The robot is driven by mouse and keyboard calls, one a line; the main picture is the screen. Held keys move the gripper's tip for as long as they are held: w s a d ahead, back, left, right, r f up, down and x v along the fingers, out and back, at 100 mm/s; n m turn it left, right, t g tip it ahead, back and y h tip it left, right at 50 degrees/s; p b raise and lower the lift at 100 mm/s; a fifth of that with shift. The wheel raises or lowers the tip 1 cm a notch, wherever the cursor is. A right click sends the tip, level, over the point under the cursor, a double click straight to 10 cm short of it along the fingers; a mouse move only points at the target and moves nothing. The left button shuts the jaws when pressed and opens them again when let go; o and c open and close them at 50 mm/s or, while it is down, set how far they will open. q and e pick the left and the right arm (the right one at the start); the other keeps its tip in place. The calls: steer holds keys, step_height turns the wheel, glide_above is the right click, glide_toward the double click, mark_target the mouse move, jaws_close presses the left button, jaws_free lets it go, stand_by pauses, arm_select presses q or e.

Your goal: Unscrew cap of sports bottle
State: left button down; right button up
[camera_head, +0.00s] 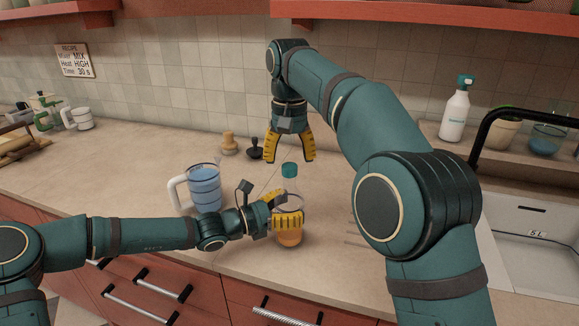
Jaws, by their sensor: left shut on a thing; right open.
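A sports bottle (290,239) with orange contents at its bottom stands upright near the counter's front edge. Its teal cap (289,170) is on top. My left gripper (287,211) is shut around the bottle's body from the left, and its yellow fingers hide part of the body. My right gripper (290,160) hangs from above, pointing down, open and empty. Its yellow fingertips are at about the height of the cap in the picture; it seems to be behind or just above the cap, and I cannot tell the exact gap.
A clear blue-banded pitcher (205,188) with a white handle stands left of the bottle. A wooden tamper-like object (229,144) and a dark one (255,149) stand behind.

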mark_target(289, 165)
steer(key=shift+f, duration=1.7)
jaws_close()
steer(key=shift+n, duration=0.3)
steer(key=shift+r, duration=0.15)
steer(key=shift+r, duration=0.9)
